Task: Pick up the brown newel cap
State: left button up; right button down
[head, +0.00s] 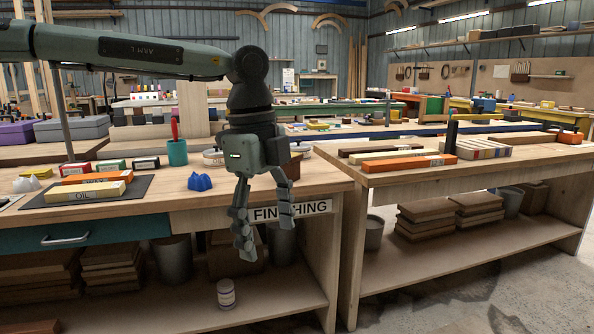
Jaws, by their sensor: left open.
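My left gripper (266,226) hangs from my left arm with its fingers pointing down, spread apart and empty. It is in front of the bench edge, by the FINISHING label. A small brown block-like thing (295,165) shows just right of the gripper's body on the left bench, mostly hidden behind it. I cannot tell for sure whether this is the brown newel cap.
The left bench (140,205) holds a blue crumpled cloth (200,182), a teal cup (177,152) and sharpening stones (85,191). A second bench (400,181) on the right holds several long blocks. A narrow gap separates the benches.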

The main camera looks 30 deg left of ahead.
aim_at(292, 170)
jog(key=i+j, duration=1.6)
jog(key=i, duration=0.1)
